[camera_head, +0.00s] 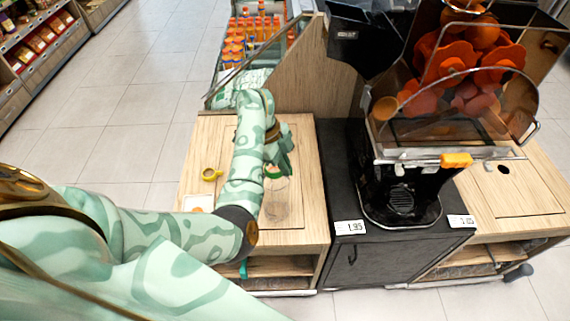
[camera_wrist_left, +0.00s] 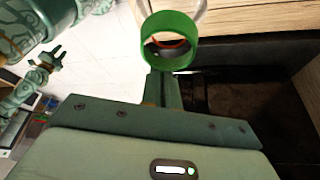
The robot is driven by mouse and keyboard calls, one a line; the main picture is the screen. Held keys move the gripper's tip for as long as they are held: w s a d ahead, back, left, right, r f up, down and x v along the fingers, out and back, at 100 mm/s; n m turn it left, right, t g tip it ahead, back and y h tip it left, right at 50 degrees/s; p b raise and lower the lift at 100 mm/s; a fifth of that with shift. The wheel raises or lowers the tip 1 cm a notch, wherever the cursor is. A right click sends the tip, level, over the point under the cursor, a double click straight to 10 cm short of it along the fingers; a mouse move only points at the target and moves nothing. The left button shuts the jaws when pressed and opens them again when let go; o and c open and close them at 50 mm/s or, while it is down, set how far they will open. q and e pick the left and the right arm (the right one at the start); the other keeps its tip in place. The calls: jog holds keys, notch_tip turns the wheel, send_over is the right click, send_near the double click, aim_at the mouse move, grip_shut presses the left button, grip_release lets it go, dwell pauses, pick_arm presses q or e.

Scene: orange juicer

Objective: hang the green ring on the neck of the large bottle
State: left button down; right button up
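The green ring (camera_wrist_left: 143,42) is pinched at the tip of my left gripper (camera_wrist_left: 165,78), which is shut on its near wall. In the head view, my left gripper (camera_head: 278,160) points down over the wooden counter, and the green ring (camera_head: 272,174) shows at its tip. A clear bottle (camera_head: 279,205) stands faintly visible just below the ring. In the left wrist view, a pale clear rim lies behind the ring; I cannot tell if the ring touches it. My right gripper (camera_wrist_left: 55,58) shows small at the left of the wrist view, its fingers apart and empty.
A yellow ring (camera_head: 210,174) lies on the wooden counter (camera_head: 305,170), left of the bottle. The black juicer (camera_head: 400,190) stands to the right, with orange peels above it. A chilled case of juice bottles (camera_head: 243,40) is behind the counter.

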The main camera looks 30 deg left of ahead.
pick_arm(q)
jog(key=shift+f+b, duration=0.3)
jog(key=shift+f, duration=0.1)
dwell(0.4)
jog(key=c, duration=1.2)
grip_release()
jog(key=shift+r+p, duration=3.15)
jog(key=shift+r, duration=0.45)
jog(key=shift+f, duration=0.1)
